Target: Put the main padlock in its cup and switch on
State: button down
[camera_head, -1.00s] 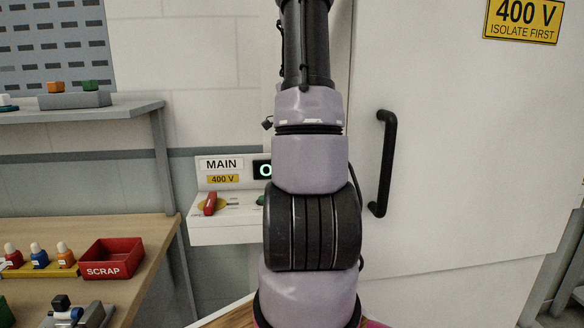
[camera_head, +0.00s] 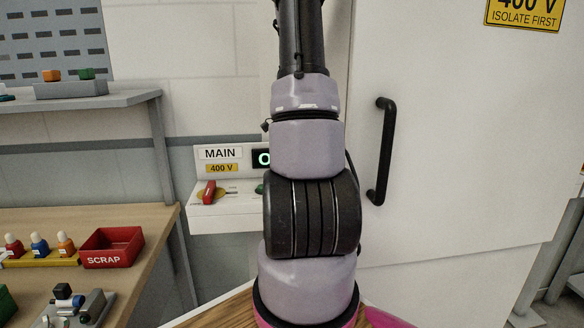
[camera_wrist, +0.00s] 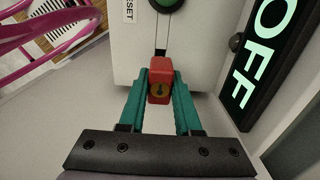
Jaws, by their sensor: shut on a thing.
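In the wrist view, my gripper (camera_wrist: 160,82) has its teal fingers shut on the red padlock (camera_wrist: 160,67), which has a brass face with a keyhole. Two thin parallel lines run up from the padlock over a white panel; I cannot tell if they are its shackle. In the head view, the white MAIN switch box (camera_head: 225,208) carries a red handle (camera_head: 209,190) on a yellow plate. Its lit display (camera_head: 263,158) is partly hidden by my arm; it reads OFF in the wrist view (camera_wrist: 260,60). My arm hides the gripper and padlock in the head view. I cannot make out the cup.
A green button (camera_wrist: 167,4) and RESET label (camera_wrist: 129,10) sit on the panel. At left is a wooden bench (camera_head: 150,225) with a red SCRAP bin (camera_head: 112,248) and several small bottles, below a grey shelf (camera_head: 80,105). A white door with a black handle (camera_head: 383,150) is at right.

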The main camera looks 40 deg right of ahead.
jog(key=shift+f, duration=0.15)
jog(key=shift+f, duration=1.85)
jog(key=c, duration=0.5)
grip_release()
